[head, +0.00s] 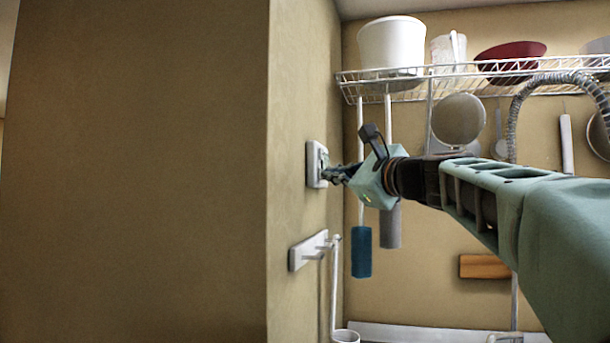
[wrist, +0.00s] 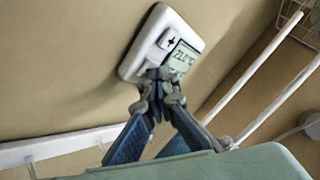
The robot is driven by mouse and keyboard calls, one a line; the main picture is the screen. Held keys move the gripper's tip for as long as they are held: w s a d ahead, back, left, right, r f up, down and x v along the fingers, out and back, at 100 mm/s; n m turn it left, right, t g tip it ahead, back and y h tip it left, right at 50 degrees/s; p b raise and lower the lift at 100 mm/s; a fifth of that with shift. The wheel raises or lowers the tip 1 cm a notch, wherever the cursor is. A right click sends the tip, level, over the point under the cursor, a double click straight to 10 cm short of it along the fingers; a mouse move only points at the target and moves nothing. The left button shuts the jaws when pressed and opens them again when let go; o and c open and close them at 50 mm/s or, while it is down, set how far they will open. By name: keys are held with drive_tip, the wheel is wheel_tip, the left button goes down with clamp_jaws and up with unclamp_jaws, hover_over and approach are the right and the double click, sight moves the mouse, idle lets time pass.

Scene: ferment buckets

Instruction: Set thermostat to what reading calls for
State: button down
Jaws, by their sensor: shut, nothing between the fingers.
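The thermostat (head: 313,160) is a white box on the tan side wall. In the wrist view the thermostat (wrist: 147,40) shows tilted, with a plus button (wrist: 171,41) and a grey display (wrist: 184,57). The display's top line looks like 21 point something °C; the last digit and the line below are too blurred or covered to read. My gripper (head: 329,173) is at the thermostat's face. In the wrist view its fingertips (wrist: 160,75) are together and empty, over the lower part of the face beside the display. They hide what lies there. I cannot tell whether they touch it.
A white hook rail (head: 308,250) is on the same wall below. A wire shelf (head: 450,72) with a white bucket (head: 391,42) and a red bowl (head: 511,50) is on the back wall. A blue brush (head: 362,252) hangs under it. The wall at left is bare.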

drive_tip(key=shift+s+d, duration=0.25)
drive_tip(key=shift+d, duration=0.5)
drive_tip(key=shift+s+d+b, duration=0.15)
drive_tip(key=shift+s+d, duration=0.1)
drive_tip(key=shift+d, duration=0.55)
drive_tip(key=shift+s+d+b, duration=0.15)
drive_tip(key=shift+s+d, duration=0.15)
drive_tip(key=shift+d, duration=0.5)
drive_tip(key=shift+s+d+b, duration=0.15)
drive_tip(key=shift+s+d, duration=0.1)
drive_tip(key=shift+d, duration=0.55)
drive_tip(key=d, duration=0.2)
drive_tip(key=s+d+b, duration=0.1)
drive_tip(key=shift+d, duration=0.35)
drive_tip(key=w+a, duration=0.2)
drive_tip(key=a, duration=0.6)
drive_tip(key=shift+w+a, duration=0.25)
drive_tip(key=shift+w, duration=0.05)
